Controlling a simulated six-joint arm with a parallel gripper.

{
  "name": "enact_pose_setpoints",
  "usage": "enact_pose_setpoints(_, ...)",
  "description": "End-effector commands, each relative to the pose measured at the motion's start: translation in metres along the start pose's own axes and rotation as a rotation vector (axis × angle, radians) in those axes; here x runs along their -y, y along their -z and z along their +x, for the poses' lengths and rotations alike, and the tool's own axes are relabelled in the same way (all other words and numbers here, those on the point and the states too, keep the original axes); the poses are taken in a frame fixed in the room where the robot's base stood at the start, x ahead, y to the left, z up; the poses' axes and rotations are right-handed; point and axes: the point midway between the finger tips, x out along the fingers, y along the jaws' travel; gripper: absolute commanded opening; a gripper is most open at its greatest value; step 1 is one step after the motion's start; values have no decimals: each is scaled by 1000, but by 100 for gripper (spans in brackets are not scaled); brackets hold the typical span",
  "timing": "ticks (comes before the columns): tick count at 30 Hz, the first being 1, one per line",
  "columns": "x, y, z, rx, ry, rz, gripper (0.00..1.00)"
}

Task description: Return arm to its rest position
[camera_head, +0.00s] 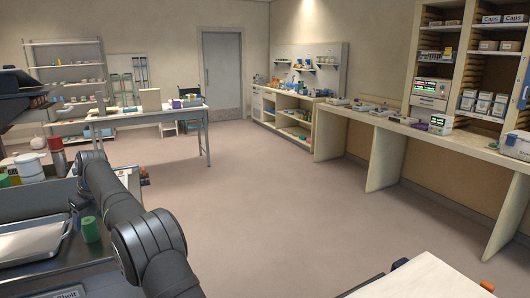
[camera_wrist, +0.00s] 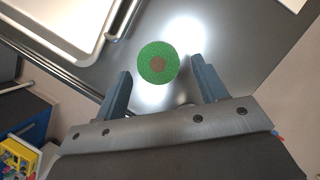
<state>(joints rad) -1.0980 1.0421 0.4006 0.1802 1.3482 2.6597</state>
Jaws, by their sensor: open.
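My gripper (camera_wrist: 160,88) is open in the wrist view, its two blue-grey fingers spread with nothing between them that I can see held. In the head view my dark arm reaches over the cart at the left. A green cylinder (camera_head: 90,230) stands on the cart top beside the arm and looks like the same object. The fingers are hidden or too small to make out in the head view.
A white-lined tray (camera_head: 30,242) lies left of the green cylinder and also shows in the wrist view (camera_wrist: 60,28). A red and silver flask (camera_head: 57,155) stands behind the arm. A yellow item (camera_wrist: 18,158) is at lower left. The floor (camera_head: 270,215) is clear.

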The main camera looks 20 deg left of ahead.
Motion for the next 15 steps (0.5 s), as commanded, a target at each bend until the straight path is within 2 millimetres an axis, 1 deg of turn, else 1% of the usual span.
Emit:
enact_pose_setpoints(1,0,0,-11,1,1,0,66)
enact_pose_setpoints(3,0,0,-26,2,1,0,66)
enact_pose_setpoints(10,0,-1,-72,3,1,0,66)
enact_pose_setpoints(11,0,0,-73,0,0,0,66)
enact_pose_setpoints(12,-1,1,-58,-5,-3,0,66)
enact_pose_setpoints(15,-1,1,-37,-5,-3,0,66)
